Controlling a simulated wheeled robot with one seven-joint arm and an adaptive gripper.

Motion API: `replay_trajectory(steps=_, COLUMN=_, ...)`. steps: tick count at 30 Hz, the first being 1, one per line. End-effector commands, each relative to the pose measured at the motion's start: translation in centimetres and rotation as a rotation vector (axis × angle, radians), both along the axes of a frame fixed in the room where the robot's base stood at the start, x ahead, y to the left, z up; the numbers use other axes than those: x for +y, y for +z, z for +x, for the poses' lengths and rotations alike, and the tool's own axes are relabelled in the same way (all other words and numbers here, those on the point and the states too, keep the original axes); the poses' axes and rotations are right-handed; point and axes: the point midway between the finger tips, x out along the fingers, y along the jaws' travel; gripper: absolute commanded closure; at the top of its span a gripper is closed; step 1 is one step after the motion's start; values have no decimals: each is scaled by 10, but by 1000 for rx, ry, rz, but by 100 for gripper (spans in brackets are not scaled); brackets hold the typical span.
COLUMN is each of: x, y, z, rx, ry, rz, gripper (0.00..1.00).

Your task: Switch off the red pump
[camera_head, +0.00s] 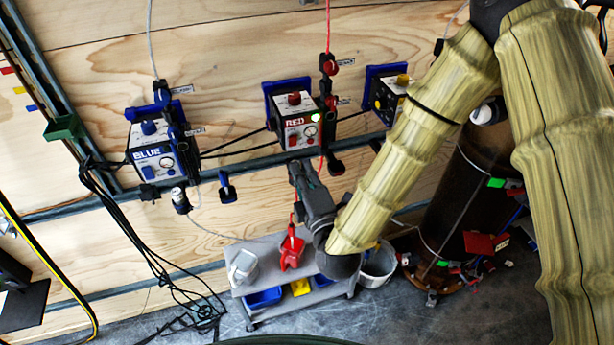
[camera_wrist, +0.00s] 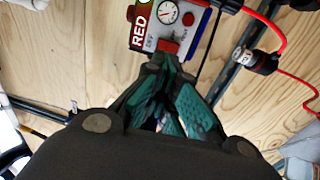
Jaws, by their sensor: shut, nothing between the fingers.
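The red pump (camera_head: 296,105) is a pale box with a red "RED" label, mounted on the plywood wall in the middle of the head view. A green light (camera_head: 315,117) glows on its front. A red switch (camera_head: 293,140) is low on its face. In the wrist view the pump (camera_wrist: 186,30) shows its gauge, label and red switch (camera_wrist: 168,46). My gripper (camera_head: 296,165) is shut and empty, just below the pump. In the wrist view its teal fingertips (camera_wrist: 166,61) are right at the red switch's lower edge; I cannot tell whether they touch.
A red hose (camera_head: 327,35) runs beside the red pump. A grey cart (camera_head: 285,292) with containers stands below. A rusty cylinder (camera_head: 465,185) is at right.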

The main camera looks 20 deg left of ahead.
Motion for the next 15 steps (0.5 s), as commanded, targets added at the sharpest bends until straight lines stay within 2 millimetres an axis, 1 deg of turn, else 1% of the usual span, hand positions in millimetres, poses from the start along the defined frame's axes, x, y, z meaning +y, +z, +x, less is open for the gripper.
replay_trajectory(steps=1, x=5, y=5, z=8, rx=1, ry=-2, rz=1, gripper=100)
replay_trajectory(steps=7, x=22, y=9, z=35, rx=0, ry=-2, rz=0, gripper=100)
replay_trajectory(steps=12, x=34, y=11, z=52, rx=1, ry=-1, rz=1, gripper=100)
replay_trajectory(steps=15, x=39, y=10, z=58, rx=1, ry=0, rz=-1, gripper=100)
